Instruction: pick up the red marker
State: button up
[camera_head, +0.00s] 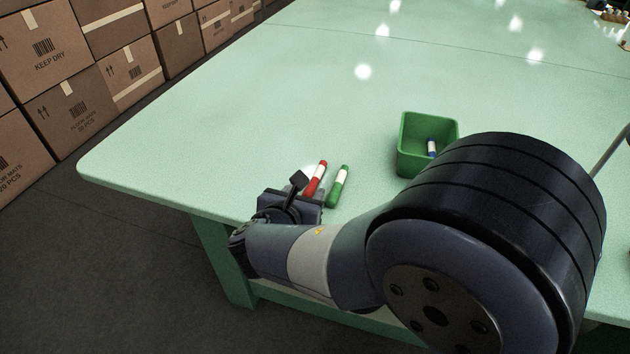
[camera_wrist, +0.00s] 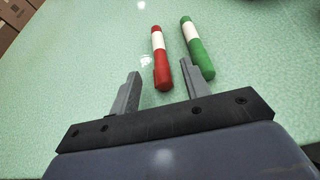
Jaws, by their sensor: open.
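The red marker (camera_head: 316,178) with a white band lies on the green table (camera_head: 260,110) near its front edge. In the wrist view the red marker (camera_wrist: 161,62) lies just beyond the fingertips, in line with the gap between them. My gripper (camera_wrist: 159,80) is open and empty, its two grey fingers on either side of the gap. In the head view my arm hides most of the gripper. A green marker (camera_head: 338,186) with a white band lies to the right of the red one; in the wrist view the green marker (camera_wrist: 198,48) lies beyond the right finger.
A green bin (camera_head: 406,150) stands on the table to the right of the markers, with a blue and white marker (camera_head: 432,147) inside. Stacked cardboard boxes (camera_head: 75,110) stand on the left beyond the table. The table behind the markers is clear.

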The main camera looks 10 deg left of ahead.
aim_at(312, 184)
jog(key=x, duration=0.5)
jog(key=shift+r+b, duration=0.1)
jog(key=shift+b, duration=0.3)
jog(key=shift+c, duration=0.6)
grip_shut()
